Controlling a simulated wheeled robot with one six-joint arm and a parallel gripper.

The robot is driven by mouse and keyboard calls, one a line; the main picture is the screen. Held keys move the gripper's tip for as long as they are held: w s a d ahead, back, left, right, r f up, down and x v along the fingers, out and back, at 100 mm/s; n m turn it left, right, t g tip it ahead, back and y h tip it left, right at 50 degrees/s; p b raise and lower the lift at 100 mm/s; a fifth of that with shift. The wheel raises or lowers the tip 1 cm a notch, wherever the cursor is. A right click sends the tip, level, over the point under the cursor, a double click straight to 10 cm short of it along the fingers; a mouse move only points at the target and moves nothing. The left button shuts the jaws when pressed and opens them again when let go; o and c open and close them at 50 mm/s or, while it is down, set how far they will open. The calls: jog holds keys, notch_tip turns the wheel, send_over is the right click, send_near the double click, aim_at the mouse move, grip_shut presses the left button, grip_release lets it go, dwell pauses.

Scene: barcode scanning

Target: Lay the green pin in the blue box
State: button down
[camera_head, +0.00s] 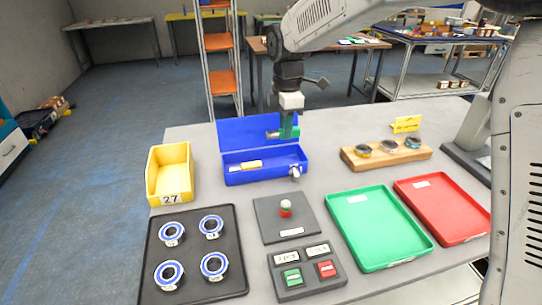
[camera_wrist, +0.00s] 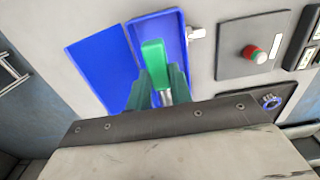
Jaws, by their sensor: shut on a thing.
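The blue box (camera_head: 264,178) stands open at the back of the table, its lid (camera_head: 240,132) raised behind it. A yellowish item (camera_head: 250,164) lies inside on the left. My gripper (camera_head: 288,132) is above the box, in front of the lid. In the wrist view my gripper (camera_wrist: 160,80) is shut on the green pin (camera_wrist: 153,62), which shows between the dark green fingers over the blue box (camera_wrist: 172,28). A silver part (camera_head: 295,171) shows at the box's front right corner. The fingers hide part of the box interior in the wrist view.
A yellow bin (camera_head: 154,178) marked 27 stands left of the box. A black tray (camera_head: 190,252) with blue-rimmed rings, a grey button plate (camera_head: 268,222), a green tray (camera_head: 375,228) and a red tray (camera_head: 448,209) lie in front. A wooden holder (camera_head: 398,161) is to the right.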

notch_tip(320, 180, down, 5)
jog(key=shift+d+f, duration=0.15)
jog(key=shift+f, duration=1.9)
jog(key=shift+f, duration=0.25)
jog(key=c, duration=1.3)
grip_release()
jog(key=shift+f, duration=0.1)
jog(key=shift+o, duration=0.2)
notch_tip(320, 180, up, 12)
jog(key=shift+r, duration=0.4)
